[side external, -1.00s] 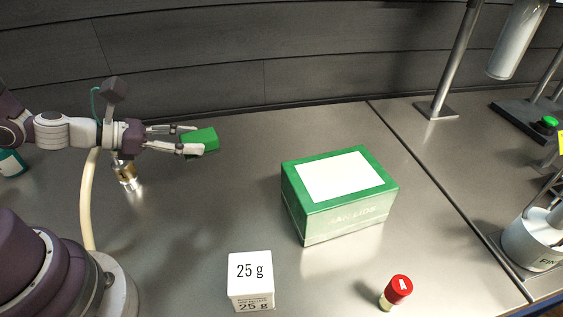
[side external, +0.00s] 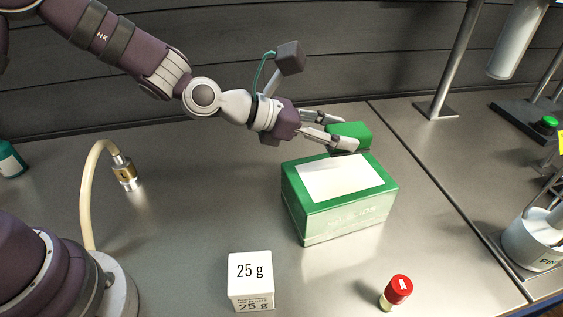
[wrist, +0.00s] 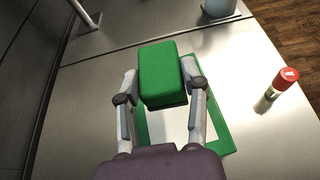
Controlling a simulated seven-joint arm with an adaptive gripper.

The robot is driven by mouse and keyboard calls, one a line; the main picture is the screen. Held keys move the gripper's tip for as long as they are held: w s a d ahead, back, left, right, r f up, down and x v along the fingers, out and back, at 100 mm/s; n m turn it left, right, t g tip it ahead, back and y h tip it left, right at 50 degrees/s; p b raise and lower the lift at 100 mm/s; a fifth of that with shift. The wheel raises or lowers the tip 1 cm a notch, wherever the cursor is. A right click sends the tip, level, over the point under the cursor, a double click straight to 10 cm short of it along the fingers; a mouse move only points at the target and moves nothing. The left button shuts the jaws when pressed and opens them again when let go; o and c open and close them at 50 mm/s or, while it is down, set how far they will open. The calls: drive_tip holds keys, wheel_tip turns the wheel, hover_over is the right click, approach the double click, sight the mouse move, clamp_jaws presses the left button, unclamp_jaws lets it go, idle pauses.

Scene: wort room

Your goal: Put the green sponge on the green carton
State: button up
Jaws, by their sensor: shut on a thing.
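The green sponge (side external: 350,134) is a small green block held between the fingers of my gripper (side external: 335,137). In the side view it is at the far edge of the green carton (side external: 345,224), over or just behind its top; I cannot tell whether they touch. The carton is a green box with a white panel on top. In the wrist view the sponge (wrist: 163,75) is between the two fingers of my gripper (wrist: 160,92), and the carton's green rim (wrist: 222,125) and white panel show below it, partly hidden by the sponge and gripper.
A white 25 g box (side external: 250,281) and a red-capped vial (side external: 396,292) stand in front of the carton. A hose with a metal end (side external: 125,172) is at left. A metal stand (side external: 437,109) is behind right. The steel bench around the carton is mostly clear.

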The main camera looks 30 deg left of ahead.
sight(329, 176)
wheel_tip(329, 176, down, 6)
drive_tip(key=shift+r, duration=0.2)
drive_tip(key=o, duration=0.9)
drive_tip(key=shift+f, duration=0.1)
drive_tip(key=s+a+r+m+g+y, duration=0.1)
drive_tip(key=s+a+r+m+y, duration=0.2)
drive_tip(key=s+a+m, duration=0.3)
drive_tip(key=s+a+r+m+g+y, duration=0.1)
drive_tip(key=s+a+r+m+y, duration=0.2)
drive_tip(key=s+a+m, duration=0.4)
drive_tip(key=s+a+r+m+g+y, duration=0.2)
drive_tip(key=s+a+r+m, duration=0.3)
drive_tip(key=m, duration=0.9)
drive_tip(key=shift+s+a+r+y, duration=0.2)
drive_tip(key=shift+s+a+y, duration=0.5)
drive_tip(key=shift+s+y, duration=0.15)
